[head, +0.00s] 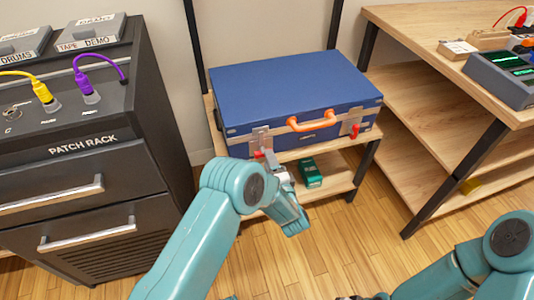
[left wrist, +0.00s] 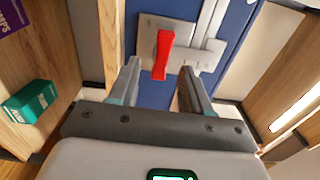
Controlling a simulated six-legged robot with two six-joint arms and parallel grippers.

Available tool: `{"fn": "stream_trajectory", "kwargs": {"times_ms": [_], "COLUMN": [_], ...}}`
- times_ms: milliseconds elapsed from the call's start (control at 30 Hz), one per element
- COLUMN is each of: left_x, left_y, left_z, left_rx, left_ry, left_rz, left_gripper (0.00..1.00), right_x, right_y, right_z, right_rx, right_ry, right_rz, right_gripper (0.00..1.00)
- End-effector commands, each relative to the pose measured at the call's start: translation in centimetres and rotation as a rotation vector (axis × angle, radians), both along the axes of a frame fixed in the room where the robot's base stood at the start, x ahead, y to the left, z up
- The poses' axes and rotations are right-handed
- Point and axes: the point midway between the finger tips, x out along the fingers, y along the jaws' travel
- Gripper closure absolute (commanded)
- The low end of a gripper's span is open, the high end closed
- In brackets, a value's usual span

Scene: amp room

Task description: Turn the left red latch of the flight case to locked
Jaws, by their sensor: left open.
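The blue flight case (head: 290,90) lies closed on a wooden shelf, its orange handle (head: 312,120) on the front. Its left red latch (head: 257,154) is partly hidden behind my left gripper (head: 268,160) in the head view. In the left wrist view, the red latch lever (left wrist: 163,55) stands on a grey metal plate (left wrist: 205,55), with its long side roughly along the fingers. My left gripper (left wrist: 160,72) is open, with one finger on each side of the lever; I cannot tell whether they touch it. The right red latch (head: 354,131) is at the case's right front. My right gripper is out of view.
A green box (head: 310,173) sits on the shelf below the case; it also shows in the left wrist view (left wrist: 32,102). The black patch rack (head: 90,150) stands at left. A wooden bench (head: 440,75) stands at right.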

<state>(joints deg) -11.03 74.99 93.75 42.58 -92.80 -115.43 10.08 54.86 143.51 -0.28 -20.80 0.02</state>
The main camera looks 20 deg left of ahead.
Motion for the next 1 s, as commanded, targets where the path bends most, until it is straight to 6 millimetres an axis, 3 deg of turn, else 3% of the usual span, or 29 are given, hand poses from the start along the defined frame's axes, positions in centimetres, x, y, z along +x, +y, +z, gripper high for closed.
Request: {"fn": "stream_trajectory", "kwargs": {"times_ms": [200,433,633,1000], "left_x": [-5.0,-8.9,-10.3,-10.4], "left_y": [-3.6,-6.2,-7.0,-7.0], "left_z": [0.2,0.1,0.0,0.0], "left_rx": [0.003,0.003,0.002,0.0], "left_ry": [0.005,0.003,0.001,0.001], "left_rz": [-0.007,-0.005,-0.002,-0.001], "left_gripper": [0.52,0.52,0.52,0.52], "right_x": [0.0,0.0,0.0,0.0], "right_y": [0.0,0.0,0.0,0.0], "right_z": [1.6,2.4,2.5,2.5], "right_rx": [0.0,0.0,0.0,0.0], "right_ry": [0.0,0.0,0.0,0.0], "right_rz": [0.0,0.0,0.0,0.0], "right_gripper": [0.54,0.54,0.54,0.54]}}
